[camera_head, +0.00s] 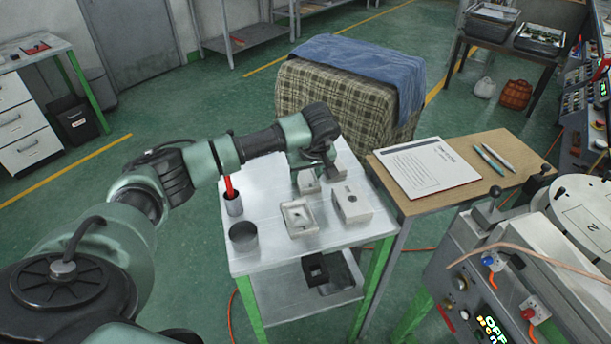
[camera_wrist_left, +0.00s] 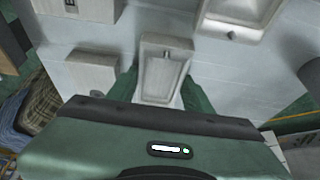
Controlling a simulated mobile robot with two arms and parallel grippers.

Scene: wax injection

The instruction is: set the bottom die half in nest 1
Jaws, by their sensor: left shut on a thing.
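My left gripper (camera_head: 311,173) is low over the grey work table, its green fingers on either side of a small pale-grey die half (camera_head: 309,186). In the left wrist view the fingers (camera_wrist_left: 160,90) are shut on this die half (camera_wrist_left: 161,72), which shows a shallow recess. I cannot tell whether it touches the table. A second recessed grey piece (camera_head: 298,218) lies nearer me; it also shows in the wrist view (camera_wrist_left: 240,14). No label marks nest 1. My right gripper is out of view.
On the table (camera_head: 270,262) stand a dark cup (camera_head: 242,237) and a holder with a red-handled tool (camera_head: 233,203). A side table with a paper (camera_head: 425,168) and pens adjoins it at right. The machine (camera_head: 500,285) is front right.

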